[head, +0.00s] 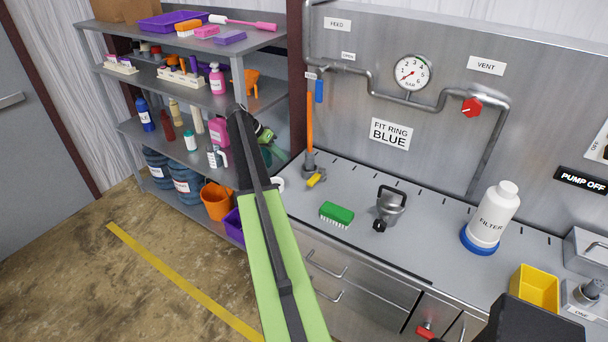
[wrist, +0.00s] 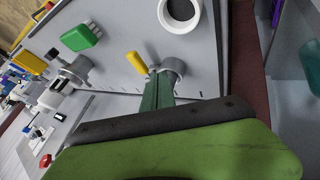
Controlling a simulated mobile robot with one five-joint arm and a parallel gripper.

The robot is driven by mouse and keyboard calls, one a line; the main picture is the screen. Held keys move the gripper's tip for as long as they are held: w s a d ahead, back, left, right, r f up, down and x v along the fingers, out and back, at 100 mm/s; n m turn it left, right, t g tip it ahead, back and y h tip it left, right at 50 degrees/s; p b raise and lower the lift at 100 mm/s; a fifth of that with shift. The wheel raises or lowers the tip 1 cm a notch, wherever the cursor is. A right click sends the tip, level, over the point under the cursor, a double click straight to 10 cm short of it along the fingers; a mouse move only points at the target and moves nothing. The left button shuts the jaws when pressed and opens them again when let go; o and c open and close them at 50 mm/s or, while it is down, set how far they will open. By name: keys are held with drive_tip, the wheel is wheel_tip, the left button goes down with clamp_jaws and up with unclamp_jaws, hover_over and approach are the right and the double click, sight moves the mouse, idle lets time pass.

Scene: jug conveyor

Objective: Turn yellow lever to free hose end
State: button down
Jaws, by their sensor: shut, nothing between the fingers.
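The yellow lever (head: 316,180) sits on a grey metal fitting at the back left of the counter, at the foot of the upright orange hose (head: 309,130). In the wrist view the lever (wrist: 137,63) sticks out to the left of the round fitting (wrist: 175,67). My gripper (head: 275,150) is left of the hose in the head view, apart from the lever. In the wrist view my gripper (wrist: 158,88) is shut and empty, its dark green fingers overlapping the fitting's near side. Whether they touch it I cannot tell. The hose is not clear in the wrist view.
A white ring-shaped item (wrist: 180,12) lies close to the fitting. A green brush (head: 337,213) and a metal can (head: 390,205) stand to the right, with a white filter bottle (head: 493,215) farther along. A loaded shelf (head: 205,100) is at the left.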

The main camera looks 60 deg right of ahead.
sight(317, 177)
drive_tip(key=b+x, duration=0.4)
drive_tip(key=x, duration=0.1)
drive_tip(key=b+x, duration=0.5)
drive_tip(key=x, duration=0.1)
drive_tip(key=shift+w+a+f, duration=0.2)
drive_tip(key=shift+a, duration=0.05)
drive_tip(key=s, duration=0.1)
drive_tip(key=s+r+p, duration=0.1)
drive_tip(key=s, duration=0.1)
drive_tip(key=shift+s+a+r, duration=0.1)
drive_tip(key=shift+s, duration=0.3)
